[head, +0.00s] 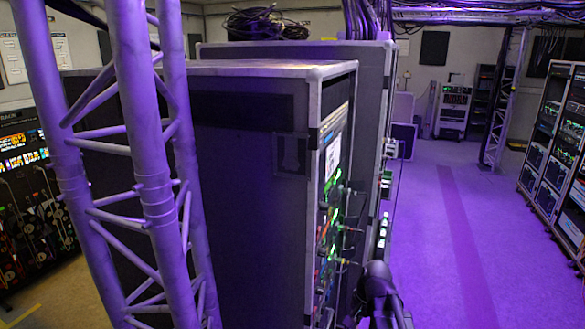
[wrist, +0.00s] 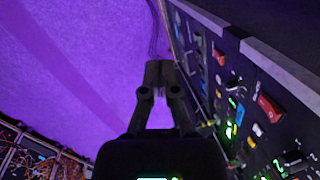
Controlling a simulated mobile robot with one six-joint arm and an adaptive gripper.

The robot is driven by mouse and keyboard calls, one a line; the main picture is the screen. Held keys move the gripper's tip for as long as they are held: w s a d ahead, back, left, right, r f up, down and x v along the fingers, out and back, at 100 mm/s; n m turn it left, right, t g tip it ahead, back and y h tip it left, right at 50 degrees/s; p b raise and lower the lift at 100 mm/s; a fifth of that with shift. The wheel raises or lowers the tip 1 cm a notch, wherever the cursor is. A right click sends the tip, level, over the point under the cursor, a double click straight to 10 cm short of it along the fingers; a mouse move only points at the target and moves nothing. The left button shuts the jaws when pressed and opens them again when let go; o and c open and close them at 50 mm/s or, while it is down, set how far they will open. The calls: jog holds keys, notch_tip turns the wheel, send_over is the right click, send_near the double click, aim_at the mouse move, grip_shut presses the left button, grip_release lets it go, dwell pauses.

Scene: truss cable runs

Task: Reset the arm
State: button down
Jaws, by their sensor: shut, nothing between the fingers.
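My gripper (wrist: 160,72) points away from the camera in the wrist view, its two dark fingers together and empty. It hangs over the purple-lit floor (wrist: 75,60), beside a rack panel (wrist: 225,85) with red switches, knobs and green lights on the right. The fingertips look close to the panel's edge; I cannot tell whether they touch it. In the head view a dark part of my arm (head: 378,290) shows at the bottom, right of the tall rack case (head: 235,180). The fingers cannot be made out there.
A truss column (head: 145,150) stands close at the left. A second rack case (head: 375,110) stands behind the near one, with cables (head: 265,22) on top. More racks (head: 555,140) line the right side. The aisle floor (head: 445,220) between is clear.

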jog(key=s+n+h, duration=0.2)
jog(key=s+n, duration=0.4)
jog(key=shift+s+f+n, duration=0.2)
jog(key=shift+f+n, duration=0.2)
dwell(0.4)
